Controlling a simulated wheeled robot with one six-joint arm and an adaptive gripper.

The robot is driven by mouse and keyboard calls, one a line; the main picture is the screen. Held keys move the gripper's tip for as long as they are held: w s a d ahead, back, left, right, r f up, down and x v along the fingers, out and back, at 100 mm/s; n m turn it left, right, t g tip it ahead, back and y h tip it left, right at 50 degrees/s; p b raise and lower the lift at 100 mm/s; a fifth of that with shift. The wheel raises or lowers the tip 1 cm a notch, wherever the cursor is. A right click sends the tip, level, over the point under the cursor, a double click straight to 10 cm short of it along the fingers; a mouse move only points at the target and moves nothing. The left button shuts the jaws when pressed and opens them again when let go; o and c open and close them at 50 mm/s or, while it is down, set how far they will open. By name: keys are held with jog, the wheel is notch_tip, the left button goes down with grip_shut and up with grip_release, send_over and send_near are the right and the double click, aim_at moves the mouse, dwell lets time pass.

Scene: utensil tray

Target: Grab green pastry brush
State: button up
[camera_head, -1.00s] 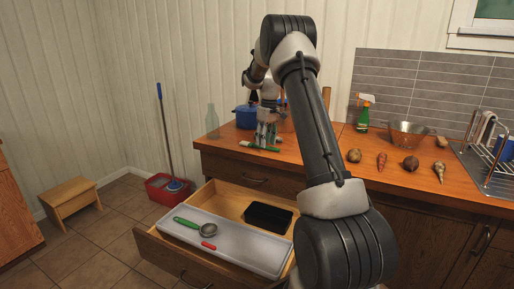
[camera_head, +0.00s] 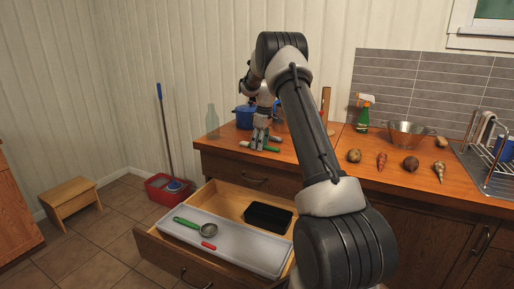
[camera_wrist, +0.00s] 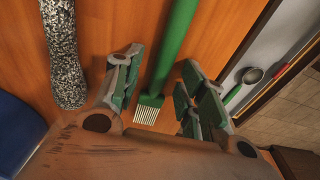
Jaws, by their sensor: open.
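The green pastry brush (camera_head: 271,149) lies on the wooden counter near its front left edge. In the wrist view the brush (camera_wrist: 172,52) has a green handle running up the picture and pale bristles at its lower end. My gripper (camera_head: 261,145) is open and low over the counter at the brush. In the wrist view my gripper (camera_wrist: 160,80) has one finger on each side of the brush, with gaps visible beside the handle. Part of the brush is hidden behind my fingers in the head view.
Below, an open drawer (camera_head: 227,194) holds a white tray (camera_head: 255,244), a green-handled ladle (camera_head: 190,223), a red item (camera_head: 208,246) and a black container (camera_head: 268,216). A blue pot (camera_head: 243,117) stands behind my gripper. A speckled object (camera_wrist: 62,50) lies left of the brush.

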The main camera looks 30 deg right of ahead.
grip_shut()
